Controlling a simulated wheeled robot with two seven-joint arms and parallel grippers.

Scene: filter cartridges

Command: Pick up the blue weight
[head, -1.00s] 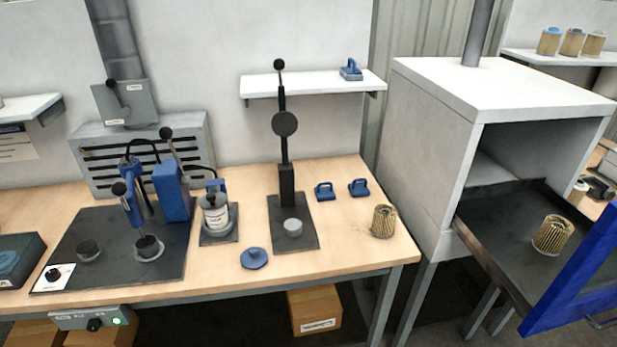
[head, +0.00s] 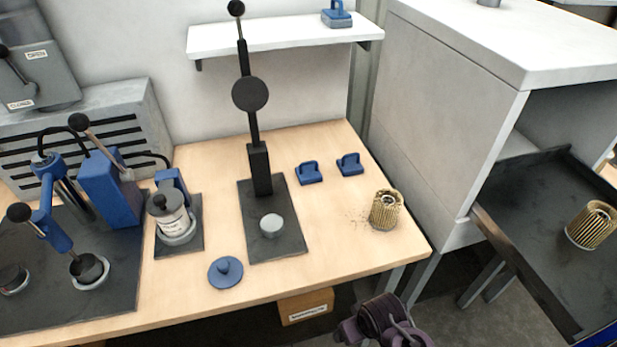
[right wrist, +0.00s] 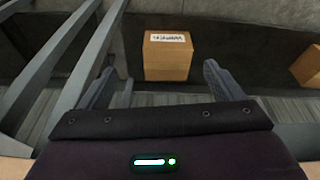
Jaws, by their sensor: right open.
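Two blue blocks with loop handles, the left one (head: 309,173) and the right one (head: 349,164), stand on the wooden table behind the filter cartridge. A similar blue handled block (head: 337,16) is on the wall shelf. A round blue piece with a knob (head: 225,272) lies near the table's front edge. I cannot tell which of these is the blue weight. My right arm's dark end (head: 385,322) shows low in the head view, in front of the table. In the right wrist view my right gripper (right wrist: 161,82) is open with nothing between its fingers. My left gripper is not in view.
A pleated cartridge (head: 385,211) stands near the table's right corner; another (head: 592,226) is on the dark oven door tray (head: 530,235). A black lever press (head: 259,170) stands mid-table. A cardboard box (right wrist: 167,57) is under the table. Table legs (right wrist: 80,60) are close to my right gripper.

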